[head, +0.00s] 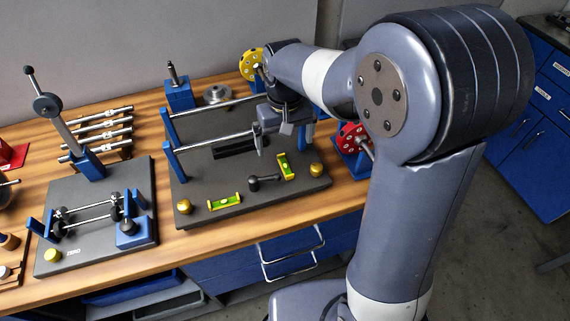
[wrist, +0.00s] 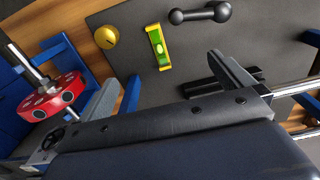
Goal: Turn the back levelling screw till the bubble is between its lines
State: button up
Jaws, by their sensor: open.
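The dark balancing stand plate (head: 200,185) carries two brass screws, one at the front left (head: 184,207) and one at the front right (head: 316,170). The right one also shows in the wrist view (wrist: 105,37). I cannot make out a back screw; my arm covers part of the plate's back. A yellow-green level (head: 224,200) lies along the front edge. A second level (head: 286,165) points front to back and shows in the wrist view (wrist: 159,47); its bubble against the lines is too small to judge. My gripper (head: 272,138) is open and empty above the plate.
Steel rails on blue posts (head: 174,153) cross the stand near my gripper. A red disc (wrist: 55,97) on a shaft stands right of the plate. A yellow disc (head: 250,64) is behind. Another stand (head: 90,250) is left.

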notch_tip(320, 180, up, 10)
jog(key=p, duration=0.8)
jog(key=shift+f, duration=0.2)
notch_tip(320, 180, down, 10)
jog(key=b, duration=0.9)
jog(key=shift+f, duration=0.2)
notch_tip(320, 180, up, 3)
jog(key=shift+f+p, duration=0.15)
jog(key=shift+p, duration=1.05)
